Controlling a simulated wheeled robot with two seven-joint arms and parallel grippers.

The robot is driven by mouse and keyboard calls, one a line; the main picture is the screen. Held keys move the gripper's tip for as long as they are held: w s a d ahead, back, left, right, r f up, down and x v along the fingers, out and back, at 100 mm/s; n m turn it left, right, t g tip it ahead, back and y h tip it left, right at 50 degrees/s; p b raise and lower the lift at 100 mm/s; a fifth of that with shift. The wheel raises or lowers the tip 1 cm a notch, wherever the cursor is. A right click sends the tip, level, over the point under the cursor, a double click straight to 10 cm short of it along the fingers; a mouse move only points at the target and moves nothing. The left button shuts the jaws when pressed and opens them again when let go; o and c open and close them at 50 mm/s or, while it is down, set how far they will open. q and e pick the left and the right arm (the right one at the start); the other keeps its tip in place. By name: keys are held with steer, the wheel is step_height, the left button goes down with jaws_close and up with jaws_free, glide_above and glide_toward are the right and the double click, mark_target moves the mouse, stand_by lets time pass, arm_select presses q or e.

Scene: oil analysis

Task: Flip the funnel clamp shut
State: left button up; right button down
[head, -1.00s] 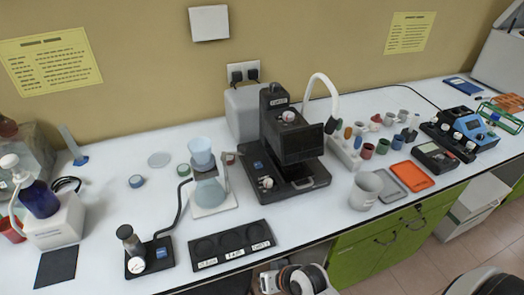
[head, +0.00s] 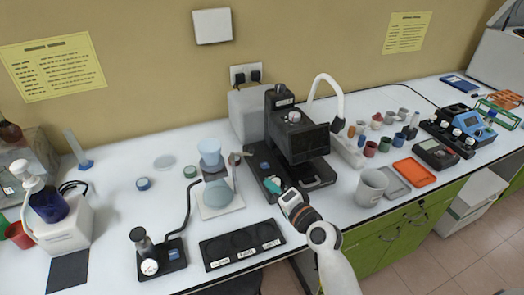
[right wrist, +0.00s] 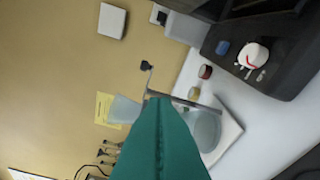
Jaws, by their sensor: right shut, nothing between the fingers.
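The pale blue funnel (head: 210,150) stands above the round flask (head: 217,193) on a white base (head: 222,211). The clamp (head: 236,158) is a small grey metal piece just right of the funnel. In the right wrist view, the clamp (right wrist: 185,102) shows as a metal bar between the funnel (right wrist: 122,109) and the flask (right wrist: 206,130), with a thin arm sticking out to a dark knob. My right gripper (head: 273,187) is shut and empty, right of the flask and apart from the clamp. Its teal fingers (right wrist: 160,140) hide part of the glassware. My left gripper is not in view.
A black machine (head: 297,140) stands right behind my right gripper. A black three-place tray (head: 242,246) lies in front of the flask base. A gauge pump (head: 149,255) with a black hose stands to the left. The bench left of the funnel is mostly clear.

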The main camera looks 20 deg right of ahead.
mark_target(242, 154)
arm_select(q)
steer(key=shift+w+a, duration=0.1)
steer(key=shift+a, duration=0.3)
arm_select(e)
steer(key=w+d+r+m+t, duration=0.1)
steer(key=w+d+r+m+h, duration=0.1)
steer(key=m, duration=0.1)
steer(key=shift+w+d+r+t+h, duration=0.1)
steer(key=shift+d+t+h, duration=0.2)
steer(key=shift+t, duration=0.1)
steer(key=shift+a, duration=0.1)
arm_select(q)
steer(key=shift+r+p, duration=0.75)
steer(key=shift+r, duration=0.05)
arm_select(e)
steer(key=w+a, duration=0.1)
steer(key=w, duration=0.9)
steer(key=shift+a+r, duration=0.15)
steer(key=shift+r, duration=0.05)
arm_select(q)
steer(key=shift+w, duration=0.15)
arm_select(e)
steer(key=shift+s+m, duration=0.15)
steer(key=shift+m, duration=0.15)
